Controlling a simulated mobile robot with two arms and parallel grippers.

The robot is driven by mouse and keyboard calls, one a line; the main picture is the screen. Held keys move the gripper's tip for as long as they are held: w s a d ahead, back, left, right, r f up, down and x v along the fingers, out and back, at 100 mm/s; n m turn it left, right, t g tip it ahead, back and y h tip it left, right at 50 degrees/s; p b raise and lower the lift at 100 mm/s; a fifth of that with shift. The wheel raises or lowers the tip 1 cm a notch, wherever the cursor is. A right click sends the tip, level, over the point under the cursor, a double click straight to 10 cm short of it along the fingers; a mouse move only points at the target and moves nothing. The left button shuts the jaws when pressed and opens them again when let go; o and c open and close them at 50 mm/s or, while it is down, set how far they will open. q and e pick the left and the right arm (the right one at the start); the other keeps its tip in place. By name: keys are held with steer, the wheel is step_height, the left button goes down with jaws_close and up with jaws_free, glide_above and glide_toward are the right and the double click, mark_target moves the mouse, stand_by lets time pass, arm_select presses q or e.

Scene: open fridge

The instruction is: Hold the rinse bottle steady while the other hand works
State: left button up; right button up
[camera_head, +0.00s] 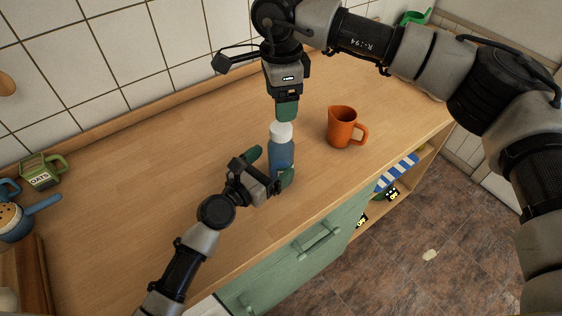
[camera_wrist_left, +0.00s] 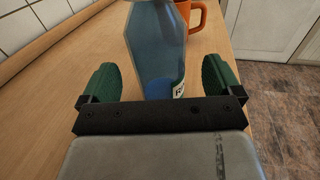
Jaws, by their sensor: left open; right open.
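The rinse bottle (camera_head: 281,153) is blue with a white cap and stands upright on the wooden counter. In the left wrist view the bottle (camera_wrist_left: 158,48) stands between the green fingers, with a gap on each side. My left gripper (camera_head: 269,168) is open around the lower part of the bottle; it also shows in the left wrist view (camera_wrist_left: 160,85). My right gripper (camera_head: 287,108) is above the cap, pointing down, its fingertips at or just over the cap. Whether they touch the cap I cannot tell.
An orange mug (camera_head: 343,127) stands right of the bottle; it also shows in the left wrist view (camera_wrist_left: 197,17). The counter (camera_head: 130,190) between is clear.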

mark_target(272, 162)
arm_select(q)
steer(key=x, duration=0.3)
steer(key=shift+w+a+f, duration=0.15)
steer(key=shift+a, duration=0.05)
arm_select(e)
steer(key=shift+w+f, duration=0.2)
steer(key=shift+w, duration=0.25)
arm_select(q)
steer(key=shift+w+d, duration=0.15)
steer(key=shift+d, duration=0.1)
arm_select(e)
steer(key=shift+s, duration=0.15)
arm_select(q)
steer(key=shift+d, duration=0.1)
arm_select(e)
steer(key=shift+s+r, duration=0.2)
steer(key=shift+s, duration=0.05)
steer(key=shift+w, duration=0.1)
